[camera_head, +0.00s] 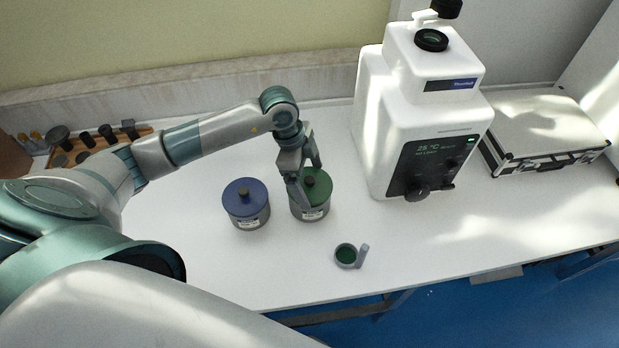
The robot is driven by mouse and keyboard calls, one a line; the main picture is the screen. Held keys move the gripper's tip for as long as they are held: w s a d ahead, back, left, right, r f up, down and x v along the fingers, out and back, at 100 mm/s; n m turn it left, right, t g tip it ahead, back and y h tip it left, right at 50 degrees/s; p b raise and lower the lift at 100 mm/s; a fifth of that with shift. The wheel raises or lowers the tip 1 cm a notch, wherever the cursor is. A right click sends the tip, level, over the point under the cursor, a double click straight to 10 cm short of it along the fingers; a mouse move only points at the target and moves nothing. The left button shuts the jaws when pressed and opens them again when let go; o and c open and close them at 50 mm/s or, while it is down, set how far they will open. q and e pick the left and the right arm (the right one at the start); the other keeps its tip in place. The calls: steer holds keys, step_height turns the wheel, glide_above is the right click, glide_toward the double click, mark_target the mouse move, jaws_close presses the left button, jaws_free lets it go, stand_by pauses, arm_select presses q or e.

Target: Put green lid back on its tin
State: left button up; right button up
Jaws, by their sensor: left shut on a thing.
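A grey tin (312,213) with a white label stands on the white table. The green lid (322,190) with a dark knob is on top of the tin or right at its mouth; from this angle I cannot tell whether it is fully seated. My left gripper (306,184) reaches down from above and is shut on the green lid at its knob. The gripper's fingers hide part of the lid's left side. My right gripper is not in view.
A tin with a blue lid (243,196) stands just left. A small grey cup with green inside (346,256) sits near the front edge. A white tester (430,110) stands to the right, a case (545,130) beyond. A wooden rack (85,153) is at left.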

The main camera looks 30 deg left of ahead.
arm_select(q)
steer(key=shift+f, duration=0.15)
stand_by(0.3)
steer(key=shift+f, duration=0.45)
steer(key=o, duration=0.8)
steer(key=shift+o, duration=0.2)
steer(key=shift+b, duration=0.3)
steer(key=shift+a+r, duration=0.15)
steer(key=shift+r, duration=0.35)
steer(key=b+v, duration=0.4)
steer(key=v, duration=1.2)
steer(key=shift+a+r, duration=0.15)
